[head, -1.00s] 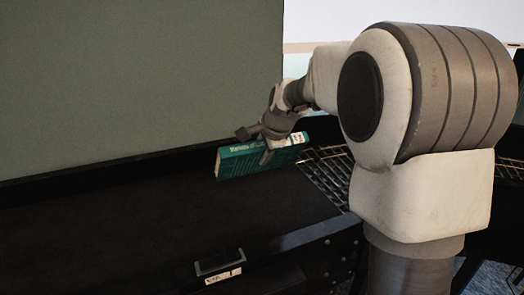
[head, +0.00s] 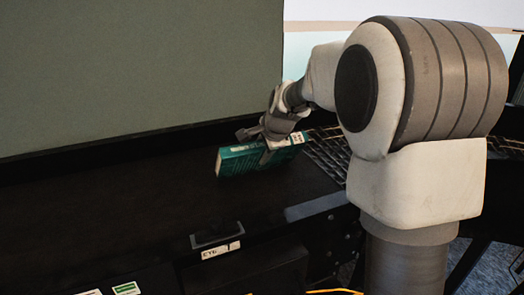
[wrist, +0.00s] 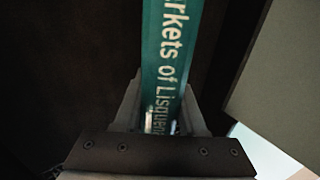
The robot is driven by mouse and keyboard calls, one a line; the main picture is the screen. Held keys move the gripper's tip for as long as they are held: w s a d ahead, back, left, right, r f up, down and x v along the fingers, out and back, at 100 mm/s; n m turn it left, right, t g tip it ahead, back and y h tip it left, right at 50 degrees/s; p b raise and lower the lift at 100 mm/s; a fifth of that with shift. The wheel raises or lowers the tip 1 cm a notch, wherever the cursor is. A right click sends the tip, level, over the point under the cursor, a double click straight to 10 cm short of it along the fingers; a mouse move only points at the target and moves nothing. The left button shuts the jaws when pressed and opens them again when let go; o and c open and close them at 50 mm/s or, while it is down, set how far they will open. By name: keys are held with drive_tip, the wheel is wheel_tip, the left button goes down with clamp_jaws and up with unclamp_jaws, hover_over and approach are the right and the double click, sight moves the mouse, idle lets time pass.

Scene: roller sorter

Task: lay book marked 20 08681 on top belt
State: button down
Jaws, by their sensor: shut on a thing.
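A teal book (head: 236,161) with a white label at its right end is held on its long edge by my gripper (head: 268,152). In the wrist view the book's spine (wrist: 172,60) runs between the two fingers and shows part of a title, "...rkets of Lisquena...". The number on the label is too small to read. The dark belt (head: 110,205) lies under the book. The book is over or at the belt's right end, and I cannot tell whether its lower edge touches the surface.
A metal wire rack or roller section (head: 327,155) lies just right of the belt. A grey-green panel (head: 140,70) stands behind it. A labelled holder (head: 218,241) is on the front rail. The belt's left and middle are clear.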

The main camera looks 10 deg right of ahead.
drive_tip(key=shift+r, duration=0.1)
drive_tip(key=shift+c, duration=2)
unclamp_jaws()
drive_tip(key=shift+s, duration=0.1)
drive_tip(key=shift+p+v, duration=0.6)
drive_tip(key=shift+v, duration=0.65)
drive_tip(key=p+v, duration=0.2)
drive_tip(key=v, duration=0.4)
drive_tip(key=shift+p, duration=0.3)
drive_tip(key=shift+r, duration=0.15)
